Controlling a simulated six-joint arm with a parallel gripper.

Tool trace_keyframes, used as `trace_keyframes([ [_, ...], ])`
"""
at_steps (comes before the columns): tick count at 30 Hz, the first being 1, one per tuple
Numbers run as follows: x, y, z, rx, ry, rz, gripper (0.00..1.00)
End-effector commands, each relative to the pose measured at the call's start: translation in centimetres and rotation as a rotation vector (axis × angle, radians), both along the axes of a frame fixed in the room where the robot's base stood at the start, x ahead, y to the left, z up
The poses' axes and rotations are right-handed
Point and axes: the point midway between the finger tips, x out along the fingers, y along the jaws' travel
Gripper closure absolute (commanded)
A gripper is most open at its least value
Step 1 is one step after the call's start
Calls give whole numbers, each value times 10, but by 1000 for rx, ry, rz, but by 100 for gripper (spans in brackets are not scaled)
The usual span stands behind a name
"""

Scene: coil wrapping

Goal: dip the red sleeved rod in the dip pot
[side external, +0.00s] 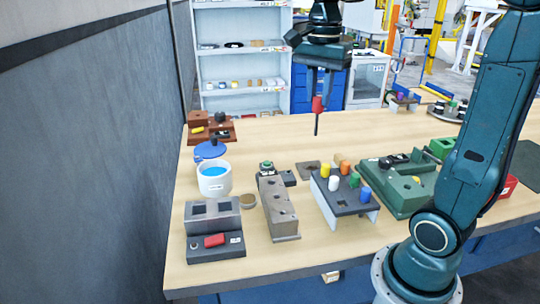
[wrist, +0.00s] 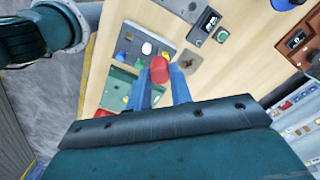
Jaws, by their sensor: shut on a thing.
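My gripper (side external: 321,85) is shut on the red sleeved rod (side external: 317,104). It holds the rod upright in the air above the back of the table, with the dark thin end pointing down. In the wrist view the red sleeve (wrist: 159,70) shows between the two fingers (wrist: 164,82). The dip pot (side external: 214,180) is a white round pot with blue liquid, open at the top, at the left of the table. It stands to the lower left of the rod in the side view. A blue lid (side external: 210,151) lies just behind the pot.
A grey fixture with a red piece (side external: 214,241) stands at front left. A long metal block (side external: 280,209), a dark rack with coloured pegs (side external: 345,195) and a green fixture (side external: 402,187) stand to the right of the pot. Brown blocks (side external: 210,130) sit behind. The table's back middle is clear.

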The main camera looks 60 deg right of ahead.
Motion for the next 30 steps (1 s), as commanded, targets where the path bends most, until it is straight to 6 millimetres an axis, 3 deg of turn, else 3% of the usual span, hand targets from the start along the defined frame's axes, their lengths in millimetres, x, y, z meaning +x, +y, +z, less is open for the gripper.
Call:
trace_keyframes([
  [14,112,11,-14,0,2,154,100],
  [30,224,52,-62,0,2,322,100],
])
